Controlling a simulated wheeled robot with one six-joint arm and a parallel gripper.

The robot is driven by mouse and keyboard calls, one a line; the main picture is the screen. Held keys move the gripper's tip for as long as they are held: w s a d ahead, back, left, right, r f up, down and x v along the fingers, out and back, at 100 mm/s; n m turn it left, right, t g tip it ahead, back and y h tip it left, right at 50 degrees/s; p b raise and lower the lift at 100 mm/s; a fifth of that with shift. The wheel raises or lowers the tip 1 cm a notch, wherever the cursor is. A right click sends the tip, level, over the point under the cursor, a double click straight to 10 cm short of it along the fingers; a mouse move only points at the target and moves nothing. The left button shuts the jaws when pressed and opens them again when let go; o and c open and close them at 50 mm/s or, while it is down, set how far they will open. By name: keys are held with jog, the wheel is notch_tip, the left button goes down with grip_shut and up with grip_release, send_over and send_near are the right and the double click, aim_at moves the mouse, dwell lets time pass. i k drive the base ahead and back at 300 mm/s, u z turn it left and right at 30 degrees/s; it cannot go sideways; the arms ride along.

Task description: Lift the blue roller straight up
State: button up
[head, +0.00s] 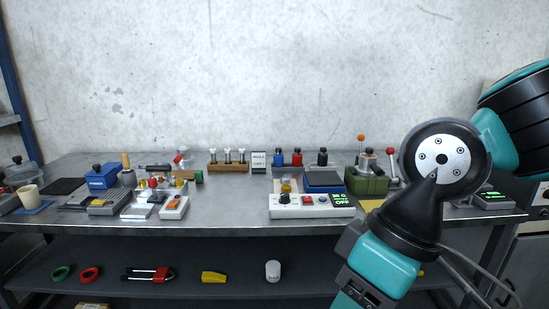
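A small blue cylinder with a dark top (278,158) stands upright at the back of the metal workbench, right of the middle. It is the thing most like the blue roller, though it is too small to be sure. A red one (297,158) stands close to its right, and a black one (322,158) stands further right. My arm fills the right side of the head view, in front of the bench. My gripper is not in view, and nothing shows touching the blue cylinder.
A control box with a green display (312,206) and a blue-topped unit (324,182) stand in front of the cylinders. A green lever machine (367,180) is to the right. A wooden rack (229,167) and a small sign (259,161) are left.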

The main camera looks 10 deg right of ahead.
aim_at(279, 158)
jog(key=z, duration=2.55)
jog(key=i, duration=0.6)
jog(key=u, duration=2.7)
jog(key=k, duration=0.65)
jog(key=u, duration=0.45)
jog(key=i, duration=0.85)
jog(key=u, duration=0.4)
jog(key=i, duration=0.95)
jog(key=z, duration=0.25)
